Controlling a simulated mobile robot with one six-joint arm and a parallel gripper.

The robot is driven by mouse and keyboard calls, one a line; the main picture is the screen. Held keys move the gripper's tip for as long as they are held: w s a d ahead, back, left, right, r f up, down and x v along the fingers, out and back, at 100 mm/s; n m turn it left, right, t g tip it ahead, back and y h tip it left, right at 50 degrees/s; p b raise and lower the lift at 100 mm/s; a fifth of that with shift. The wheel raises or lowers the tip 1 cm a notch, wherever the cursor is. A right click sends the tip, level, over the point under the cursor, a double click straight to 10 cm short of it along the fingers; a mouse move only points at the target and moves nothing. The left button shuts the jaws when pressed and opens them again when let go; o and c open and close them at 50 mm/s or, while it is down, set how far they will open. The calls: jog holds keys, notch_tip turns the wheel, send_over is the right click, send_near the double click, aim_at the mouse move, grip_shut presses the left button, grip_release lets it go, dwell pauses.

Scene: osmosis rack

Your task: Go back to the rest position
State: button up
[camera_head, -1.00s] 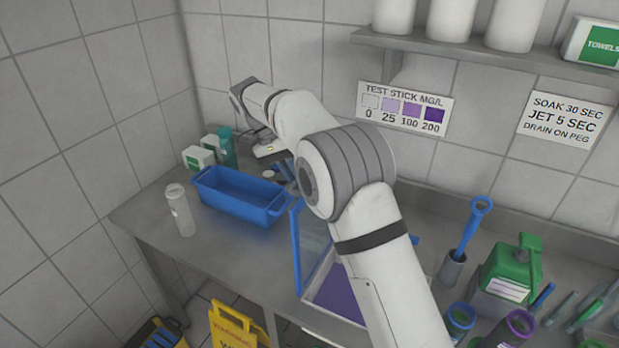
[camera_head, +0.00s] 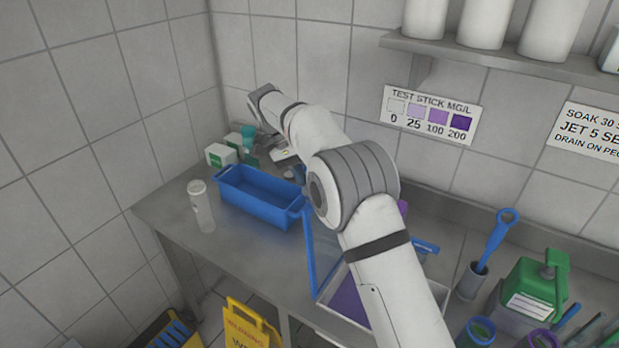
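My arm reaches from the bottom right up and to the left over the steel counter (camera_head: 178,222). My gripper (camera_head: 290,160) is small and partly hidden by the arm, behind the blue tub near the back wall. Whether its fingers are open or shut cannot be made out. The blue tub (camera_head: 258,206) stands on the counter in front of it.
A clear bottle (camera_head: 202,207) stands left of the tub, with white-green boxes (camera_head: 221,155) behind. A blue-framed clear lid (camera_head: 322,250) stands tilted by a purple-bottomed tray. A green container (camera_head: 531,287) and blue-handled brush (camera_head: 496,240) are right. A shelf (camera_head: 490,54) overhangs.

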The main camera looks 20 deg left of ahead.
jog(key=shift+o, duration=0.3)
jog(key=shift+s+d+r, duration=0.1)
jog(key=shift+s+r, duration=0.05)
jog(key=shift+r, duration=0.1)
jog(key=r, duration=0.1)
jog(key=s+r+y, duration=0.1)
jog(key=s+r+y+b, duration=0.1)
jog(key=r, duration=0.1)
jog(key=shift+s+d+r, duration=0.1)
jog(key=shift+s+d, duration=0.05)
jog(key=s+d+r+n+t+y+b, duration=0.1)
jog(key=s+d+y+b, duration=0.15)
jog(key=d, duration=0.75)
jog(key=s+d+r+n+t+y+b, duration=0.1)
jog(key=s+d, duration=0.3)
jog(key=d, duration=0.6)
jog(key=s+d+f+t+b, duration=0.1)
jog(key=s+d+f+b, duration=0.1)
jog(key=s+d+f, duration=0.3)
jog(key=s+d+f+n+t+y+b, duration=0.1)
jog(key=s+d+f, duration=0.5)
jog(key=s, duration=0.6)
jog(key=shift+s+d+f+t+b, duration=0.3)
jog(key=shift+s+d+t+b, duration=0.15)
jog(key=shift+d+t, duration=0.4)
